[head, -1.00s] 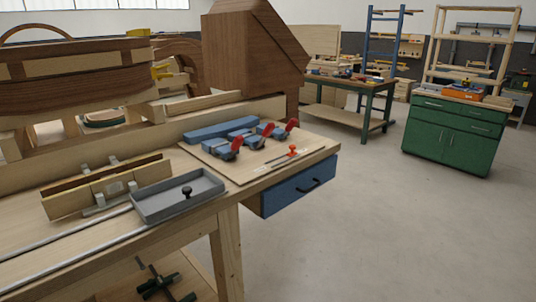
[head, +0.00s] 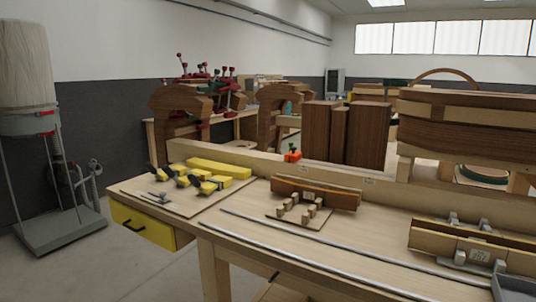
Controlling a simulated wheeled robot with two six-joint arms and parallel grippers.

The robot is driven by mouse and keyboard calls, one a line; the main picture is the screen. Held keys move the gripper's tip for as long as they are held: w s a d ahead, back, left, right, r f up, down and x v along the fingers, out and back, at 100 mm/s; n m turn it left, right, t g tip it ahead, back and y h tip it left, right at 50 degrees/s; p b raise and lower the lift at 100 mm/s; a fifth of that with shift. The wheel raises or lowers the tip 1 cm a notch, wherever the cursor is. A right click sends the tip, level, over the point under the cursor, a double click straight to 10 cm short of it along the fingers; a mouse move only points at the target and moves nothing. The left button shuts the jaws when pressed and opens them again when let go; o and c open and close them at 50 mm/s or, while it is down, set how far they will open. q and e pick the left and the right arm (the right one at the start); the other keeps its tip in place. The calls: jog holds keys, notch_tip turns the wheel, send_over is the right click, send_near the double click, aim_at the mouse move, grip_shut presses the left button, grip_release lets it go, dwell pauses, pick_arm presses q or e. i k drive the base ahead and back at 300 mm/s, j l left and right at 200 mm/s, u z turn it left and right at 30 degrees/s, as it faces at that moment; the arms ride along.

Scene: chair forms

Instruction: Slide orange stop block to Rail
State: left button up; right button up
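The orange stop block (head: 292,156) sits at the back of the workbench, against the long wooden fence (head: 262,158), with a small dark green knob on top. Two thin metal rails (head: 310,260) run lengthwise along the front part of the bench top. The block stands behind the rails and apart from them. Neither of my grippers is in view.
A dark wooden piece on a small board (head: 316,192) stands between block and rails. Yellow clamps (head: 190,180) lie on a board at the left end, above a yellow drawer (head: 143,228). Another wooden fixture (head: 470,248) and grey tray (head: 514,287) are at right.

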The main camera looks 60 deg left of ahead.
aim_at(293, 156)
jog(key=u, duration=1.8)
jog(key=i+j+u, duration=0.15)
jog(key=j+u, duration=0.2)
jog(key=i+j+u, duration=0.15)
jog(key=u, duration=0.15)
jog(key=j, duration=0.1)
